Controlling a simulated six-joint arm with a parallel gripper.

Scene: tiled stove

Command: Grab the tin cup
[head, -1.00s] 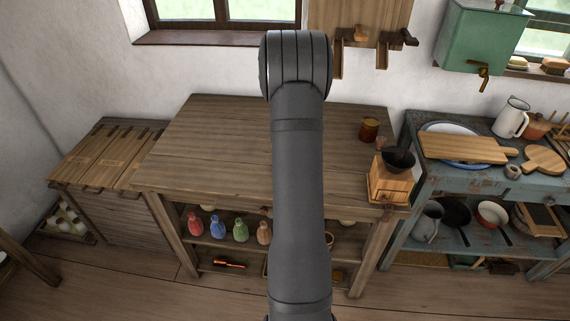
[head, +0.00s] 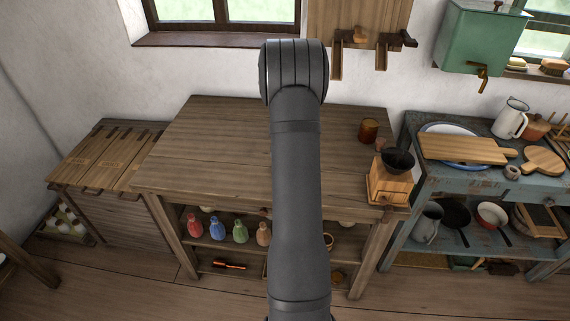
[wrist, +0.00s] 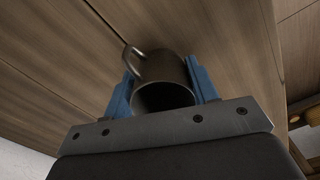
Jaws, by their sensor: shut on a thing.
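The tin cup (wrist: 170,70) is a dark metal mug with a curved handle at its upper left in the wrist view. Its open rim faces the camera. My gripper (wrist: 158,78) has its two blue fingers on either side of the cup and is shut on it. Wooden planks show behind the cup; I cannot tell whether it touches them. In the head view my arm hides the gripper and the cup.
The wooden table (head: 215,130) has a largely clear top. A brown jar (head: 368,130) and a coffee grinder (head: 388,182) stand at its right side. Colored bottles (head: 218,229) sit on the shelf below. A blue bench (head: 470,182) stands to the right.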

